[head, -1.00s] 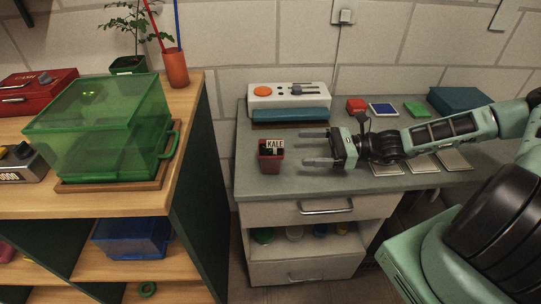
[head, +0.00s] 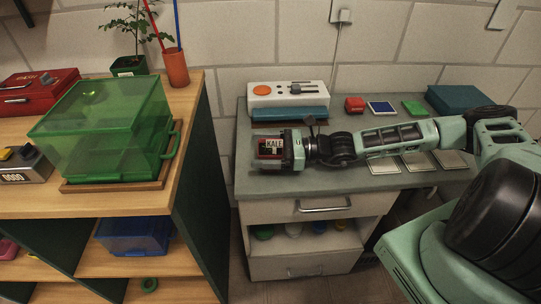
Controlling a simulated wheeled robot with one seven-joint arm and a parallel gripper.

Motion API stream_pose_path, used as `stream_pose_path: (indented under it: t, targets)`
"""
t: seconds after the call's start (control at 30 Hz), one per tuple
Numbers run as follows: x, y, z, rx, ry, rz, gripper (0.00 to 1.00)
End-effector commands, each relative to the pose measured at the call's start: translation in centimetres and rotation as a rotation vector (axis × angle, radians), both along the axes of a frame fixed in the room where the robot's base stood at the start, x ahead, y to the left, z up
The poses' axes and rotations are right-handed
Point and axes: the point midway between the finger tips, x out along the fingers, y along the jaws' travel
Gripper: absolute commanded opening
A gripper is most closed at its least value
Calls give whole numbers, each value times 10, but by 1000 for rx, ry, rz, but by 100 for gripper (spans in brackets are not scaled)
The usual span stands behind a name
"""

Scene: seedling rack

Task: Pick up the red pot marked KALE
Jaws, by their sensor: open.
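The red pot marked KALE (head: 271,154) stands upright on the grey counter (head: 240,183), near its left side. Its white label with dark letters faces the head camera. My gripper (head: 267,151) is open and level, reaching in from the right. Its fingers extend along both sides of the pot, one on the far side and one on the near side. The pot is between the fingers, and I cannot tell whether either finger touches it.
A white device with an orange button (head: 263,90) and a teal book (head: 300,115) lie behind the pot. Red, blue and green small items stand at the back right. A wooden shelf (head: 190,110) with a green transparent box (head: 108,125) stands left across a gap.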

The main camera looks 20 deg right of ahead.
Motion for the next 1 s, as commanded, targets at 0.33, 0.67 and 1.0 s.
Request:
stream_pose_path:
  t: [0.33,0.67,1.0]
  targets:
    - [0,0,0,0,-1,0,38]
    - [0,0,3,0,-2,1,34]
    - [0,-1,60,-1,-5,1,34]
